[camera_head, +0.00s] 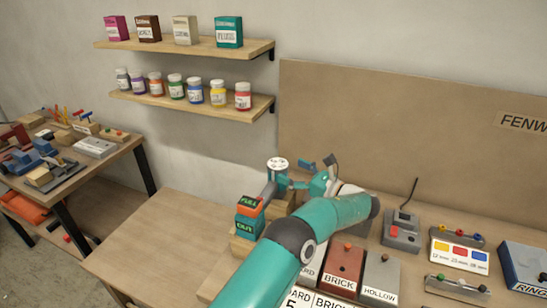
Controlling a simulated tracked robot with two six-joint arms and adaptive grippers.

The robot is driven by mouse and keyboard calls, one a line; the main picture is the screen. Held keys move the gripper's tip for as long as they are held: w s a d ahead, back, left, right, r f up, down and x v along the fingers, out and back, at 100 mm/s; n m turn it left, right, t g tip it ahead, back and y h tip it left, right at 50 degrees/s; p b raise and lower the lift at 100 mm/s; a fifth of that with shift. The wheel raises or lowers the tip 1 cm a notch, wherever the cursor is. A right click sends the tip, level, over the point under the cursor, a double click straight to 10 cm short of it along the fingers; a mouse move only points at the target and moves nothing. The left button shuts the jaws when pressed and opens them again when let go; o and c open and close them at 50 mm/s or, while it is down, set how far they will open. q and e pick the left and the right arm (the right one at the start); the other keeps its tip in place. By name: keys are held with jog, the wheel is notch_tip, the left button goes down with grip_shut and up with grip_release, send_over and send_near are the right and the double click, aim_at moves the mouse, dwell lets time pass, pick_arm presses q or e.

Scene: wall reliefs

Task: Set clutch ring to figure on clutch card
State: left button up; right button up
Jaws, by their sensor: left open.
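A white round dial (277,163) with dark marks sits on top of a teal part beside my left gripper; it may be the clutch ring, but I cannot read its marks. My left gripper (312,183) is open just right of the dial, partly hidden by my own teal arm. I cannot tell whether it touches the part. A white card with red, yellow and blue squares (459,256) stands at the right; its small figures are hard to read, and I cannot tell whether it is the clutch card. My right gripper is not in view.
Teal-and-black blocks marked FULL and OUT (249,216) stand left of my arm. Labelled BRICK (342,271) and HOLLOW (380,280) blocks lie right of it. A grey device (402,231) and a blue RING box (525,272) stand further right. The bench's left part (150,245) is clear.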

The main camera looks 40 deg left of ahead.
aim_at(272, 161)
pick_arm(q)
jog(key=a+p, duration=0.1)
jog(key=a, duration=0.3)
jog(key=a+p, duration=0.1)
jog(key=a, duration=0.2)
jog(key=shift+w+a, duration=0.2)
jog(key=shift+a, duration=0.15)
jog(key=shift+c, duration=0.3)
jog(key=c, duration=1)
jog(key=shift+w+f+n+g+b, duration=0.1)
jog(key=shift+n+g+b, duration=0.3)
jog(key=shift+g+b, duration=0.45)
jog(key=shift+s+n+g+b, duration=0.2)
jog(key=shift+n+g+b, duration=0.15)
jog(key=shift+b, duration=0.2)
jog(key=o, duration=1.1)
jog(key=shift+c, duration=0.2)
jog(key=shift+r, duration=0.2)
